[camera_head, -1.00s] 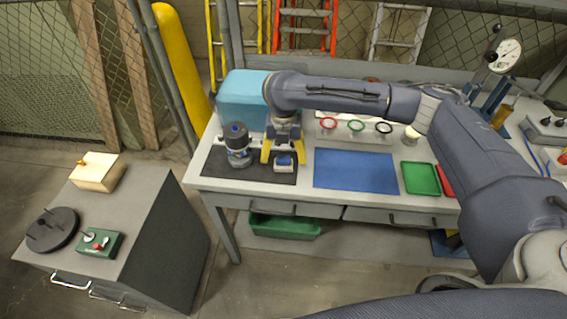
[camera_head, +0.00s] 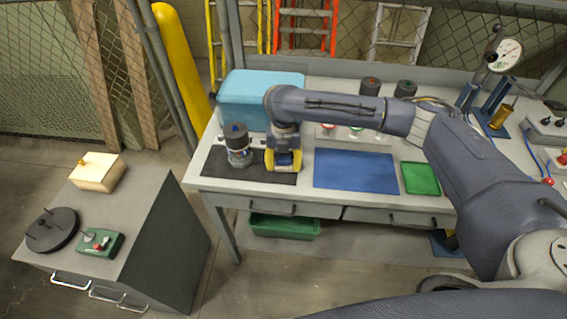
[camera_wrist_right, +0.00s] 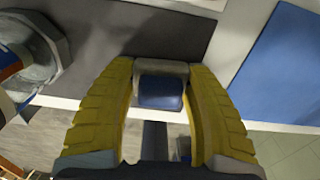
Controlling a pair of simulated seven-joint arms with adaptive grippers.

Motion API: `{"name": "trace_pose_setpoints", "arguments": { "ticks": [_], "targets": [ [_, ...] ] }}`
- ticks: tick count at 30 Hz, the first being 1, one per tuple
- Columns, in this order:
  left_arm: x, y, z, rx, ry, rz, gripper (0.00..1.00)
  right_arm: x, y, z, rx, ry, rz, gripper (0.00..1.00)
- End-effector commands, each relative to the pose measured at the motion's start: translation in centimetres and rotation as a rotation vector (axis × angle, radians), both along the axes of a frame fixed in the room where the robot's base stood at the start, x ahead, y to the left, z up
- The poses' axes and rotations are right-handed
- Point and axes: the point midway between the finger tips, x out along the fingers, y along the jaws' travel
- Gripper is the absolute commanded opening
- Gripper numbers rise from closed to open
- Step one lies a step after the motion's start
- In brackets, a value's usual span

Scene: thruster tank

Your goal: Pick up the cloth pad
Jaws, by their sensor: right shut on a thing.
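The cloth pad (camera_wrist_right: 160,92) is a small dark blue pad with a pale grey body, seen between the yellow fingers in the right wrist view. My right gripper (camera_head: 283,166) is shut on it, with one finger on each side. In the head view they are over the right part of the dark mat (camera_head: 225,172), near the bench front. The fingers hide most of the pad there. I cannot tell whether its underside touches the mat. My left gripper is not in view.
A dark-capped device (camera_head: 238,158) stands just left of the gripper, and a light blue box (camera_head: 258,92) behind. A blue mat (camera_head: 355,173) lies clear to the right, beside a green tray (camera_head: 421,178). The bench's front edge is close.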

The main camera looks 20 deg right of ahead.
Motion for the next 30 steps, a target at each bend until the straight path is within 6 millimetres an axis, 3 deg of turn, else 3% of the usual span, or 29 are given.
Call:
{"name": "trace_pose_setpoints", "arguments": {
  "ticks": [5, 19, 26, 30],
  "targets": [
    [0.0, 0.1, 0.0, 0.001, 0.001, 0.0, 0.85, 0.0, 0.0, 0.0, 0.0, 0.0, 0.0, 0.23],
    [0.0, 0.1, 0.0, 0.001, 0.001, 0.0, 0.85, 0.1, 0.0, 0.9, 0.0, -0.002, 0.0, 0.23],
    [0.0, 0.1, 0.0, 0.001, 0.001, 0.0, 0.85, 0.2, 0.0, 4.2, -0.001, -0.006, 0.002, 0.23],
    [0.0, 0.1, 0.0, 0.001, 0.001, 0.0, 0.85, 0.2, 0.0, 7.5, 0.0, -0.006, 0.001, 0.23]
  ]
}}
